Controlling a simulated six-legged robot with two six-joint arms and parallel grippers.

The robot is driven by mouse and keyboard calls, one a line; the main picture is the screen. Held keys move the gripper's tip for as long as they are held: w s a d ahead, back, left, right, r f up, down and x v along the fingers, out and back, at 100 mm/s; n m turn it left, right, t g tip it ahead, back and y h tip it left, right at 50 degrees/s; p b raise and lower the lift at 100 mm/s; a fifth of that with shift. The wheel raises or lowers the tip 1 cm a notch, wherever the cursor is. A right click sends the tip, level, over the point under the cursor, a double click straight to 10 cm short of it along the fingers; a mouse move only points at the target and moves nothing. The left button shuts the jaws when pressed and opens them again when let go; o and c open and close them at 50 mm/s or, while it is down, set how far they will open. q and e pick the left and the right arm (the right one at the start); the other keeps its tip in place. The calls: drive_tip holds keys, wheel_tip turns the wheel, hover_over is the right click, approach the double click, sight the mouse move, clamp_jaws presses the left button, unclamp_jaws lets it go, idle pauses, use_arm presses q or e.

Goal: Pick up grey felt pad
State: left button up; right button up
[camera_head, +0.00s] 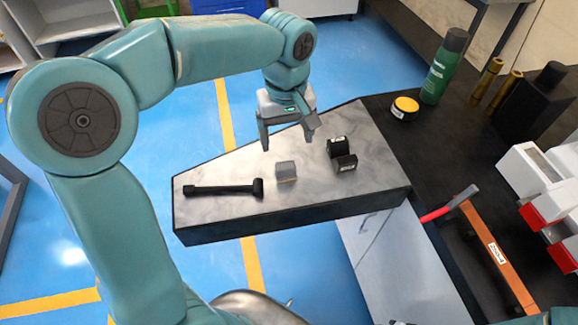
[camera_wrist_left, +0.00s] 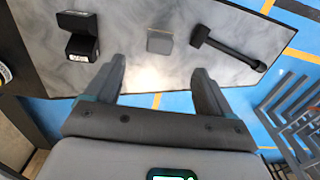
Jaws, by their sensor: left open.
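The grey felt pad (camera_head: 286,171) is a small grey block lying on the marble-look top of the bench (camera_head: 225,212), between a black hammer-like tool and two black blocks. In the left wrist view the pad (camera_wrist_left: 160,40) lies beyond the fingertips, roughly in line with the gap between them. My left gripper (camera_head: 289,144) is open and empty, above the far edge of the bench top and apart from the pad. In the left wrist view its two fingers (camera_wrist_left: 160,75) stand wide apart. My right gripper is not in view.
The black hammer-like tool (camera_head: 225,189) lies left of the pad. Two black blocks (camera_head: 342,153) sit to its right. A yellow-topped round tin (camera_head: 404,108) and a green spray can (camera_head: 444,66) stand on the dark table at the right. Bare bench top surrounds the pad.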

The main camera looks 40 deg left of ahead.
use_arm(q)
hover_over(285, 166)
drive_tip(key=f, duration=0.5)
drive_tip(key=shift+s+d+f, duration=0.15)
drive_tip(key=shift+d+f, duration=0.05)
drive_tip(key=shift+f, duration=0.2)
drive_tip(key=shift+d+f, duration=0.15)
drive_tip(key=shift+f, duration=0.4)
drive_tip(key=f, duration=0.1)
drive_tip(key=f+p, duration=0.1)
drive_tip(key=f, duration=0.3)
drive_tip(key=shift+w+a+f, duration=0.15)
drive_tip(key=shift+w+a, duration=0.05)
drive_tip(key=shift+a, duration=0.15)
drive_tip(key=shift+c, duration=1.2)
drive_tip(key=c, duration=1)
wheel_tip(285, 166, up, 20)
drive_tip(key=shift+r, duration=0.1)
